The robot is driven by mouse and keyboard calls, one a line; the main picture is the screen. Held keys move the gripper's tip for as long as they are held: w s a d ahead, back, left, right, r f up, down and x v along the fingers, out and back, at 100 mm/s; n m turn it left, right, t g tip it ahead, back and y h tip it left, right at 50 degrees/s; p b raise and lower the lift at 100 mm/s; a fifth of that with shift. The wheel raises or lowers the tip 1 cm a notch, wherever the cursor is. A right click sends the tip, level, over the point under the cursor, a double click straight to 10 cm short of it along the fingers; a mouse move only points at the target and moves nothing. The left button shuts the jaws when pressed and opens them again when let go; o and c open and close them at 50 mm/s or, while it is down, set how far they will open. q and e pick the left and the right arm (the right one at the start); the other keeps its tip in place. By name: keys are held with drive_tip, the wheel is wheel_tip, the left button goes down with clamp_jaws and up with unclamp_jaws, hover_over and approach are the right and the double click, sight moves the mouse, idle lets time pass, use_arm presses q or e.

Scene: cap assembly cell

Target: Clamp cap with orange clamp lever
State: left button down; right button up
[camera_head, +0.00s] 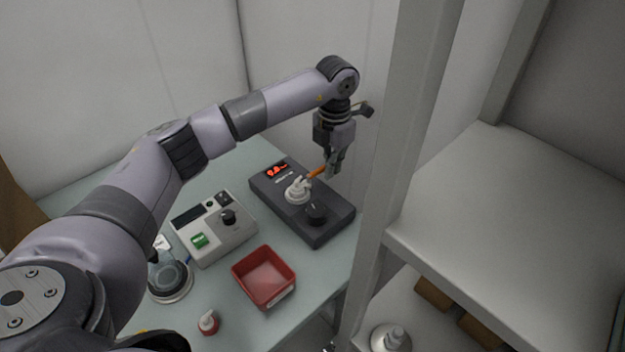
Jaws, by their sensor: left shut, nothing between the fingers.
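The orange clamp lever (317,171) sticks out to the right from the white cap and clamp fixture (297,189) on the dark grey device (265,190). The device has a lit red display and a black knob (316,212). My left gripper (334,172) points down at the outer end of the lever, with its fingers shut. The fingers look beside or touching the lever; I cannot tell which. The cap's details are too small to make out. My right gripper is not in view.
A light grey device (214,228) with a green button stands left of the dark one. A red bin (264,277) and a small red-and-white bottle (208,322) are in front. A round glass item (169,277) is at left. A shelf post (400,150) rises close on the right.

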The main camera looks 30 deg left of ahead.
use_arm(q)
drive_tip(key=shift+d+r, duration=0.1)
wheel_tip(320, 180, up, 8)
drive_tip(key=p, duration=0.5)
idle(0.5)
drive_tip(key=shift+s, duration=0.15)
idle(0.4)
